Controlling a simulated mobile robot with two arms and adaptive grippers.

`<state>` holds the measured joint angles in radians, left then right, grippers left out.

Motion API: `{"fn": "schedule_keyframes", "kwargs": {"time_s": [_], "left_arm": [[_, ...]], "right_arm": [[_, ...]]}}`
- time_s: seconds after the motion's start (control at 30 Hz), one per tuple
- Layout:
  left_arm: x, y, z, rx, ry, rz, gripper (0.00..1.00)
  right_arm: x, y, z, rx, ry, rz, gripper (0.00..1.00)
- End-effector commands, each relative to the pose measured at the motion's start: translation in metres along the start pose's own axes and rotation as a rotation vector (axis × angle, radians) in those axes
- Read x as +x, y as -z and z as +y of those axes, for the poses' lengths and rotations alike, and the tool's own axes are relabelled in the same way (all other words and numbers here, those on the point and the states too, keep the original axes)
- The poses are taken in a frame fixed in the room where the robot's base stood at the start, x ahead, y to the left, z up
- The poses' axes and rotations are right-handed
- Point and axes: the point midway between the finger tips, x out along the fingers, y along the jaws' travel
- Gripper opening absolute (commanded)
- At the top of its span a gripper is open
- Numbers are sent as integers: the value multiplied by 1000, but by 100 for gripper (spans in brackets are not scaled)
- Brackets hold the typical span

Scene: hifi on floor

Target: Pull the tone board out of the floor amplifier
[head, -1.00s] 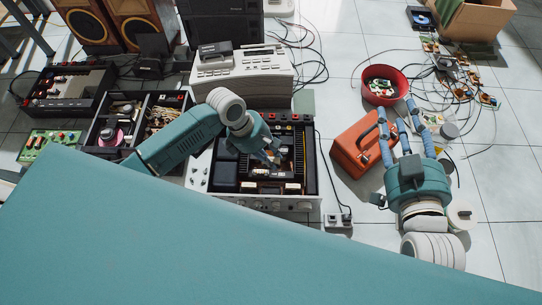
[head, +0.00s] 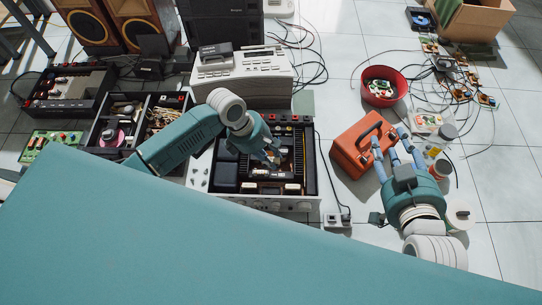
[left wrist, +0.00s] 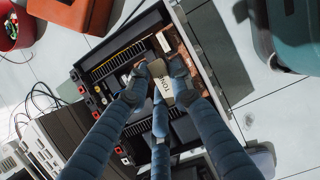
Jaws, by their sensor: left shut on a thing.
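The floor amplifier (head: 268,202) stands open on the tiles, its inner parts showing; the left wrist view also shows it (left wrist: 120,58). My left gripper (head: 270,160) reaches down into it. In the left wrist view its fingers (left wrist: 158,84) are shut on the tone board (left wrist: 163,90), whose pale face reads "TONE". The board's lower edge and its slot are hidden, so I cannot tell how far it sits in. My right gripper (head: 390,138) is open and empty, its fingers spread beside the orange toolbox.
The orange toolbox (head: 357,150) stands right of the amplifier, with a red bowl (head: 384,88) behind it. A power strip (head: 338,220) lies near the amplifier's front right corner. Another open chassis (head: 108,133) is at left, and a white device (head: 243,80) stands behind. Cables trail across the floor.

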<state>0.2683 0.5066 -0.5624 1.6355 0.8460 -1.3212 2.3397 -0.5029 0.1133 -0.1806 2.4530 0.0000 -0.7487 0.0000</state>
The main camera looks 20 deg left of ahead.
Motion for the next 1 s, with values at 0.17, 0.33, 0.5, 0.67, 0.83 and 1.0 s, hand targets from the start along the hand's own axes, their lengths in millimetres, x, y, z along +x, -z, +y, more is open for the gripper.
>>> {"fn": "schedule_keyframes", "kwargs": {"time_s": [0.17, 0.33, 0.5, 0.67, 0.83, 1.0], "left_arm": [[-2, -1, 0, 0, 0, 0, 0], [-3, -1, 0, 0, 0, -1, 0], [-4, -2, 0, 0, 0, -1, 0], [-5, -2, 0, 0, 0, 0, 0], [-6, -3, 0, 0, 0, -1, 0], [-8, -3, 0, 0, 0, -1, 0]], "right_arm": [[-2, -11, 2, 0, -3, -49, 40], [-5, -22, 3, 0, -6, -94, 40], [-8, -32, 4, 0, -9, -139, 40], [-11, -42, 6, 1, -11, -182, 40], [-15, -52, 7, 1, -14, -226, 40], [-19, -61, 8, 2, -16, -266, 40]]}}
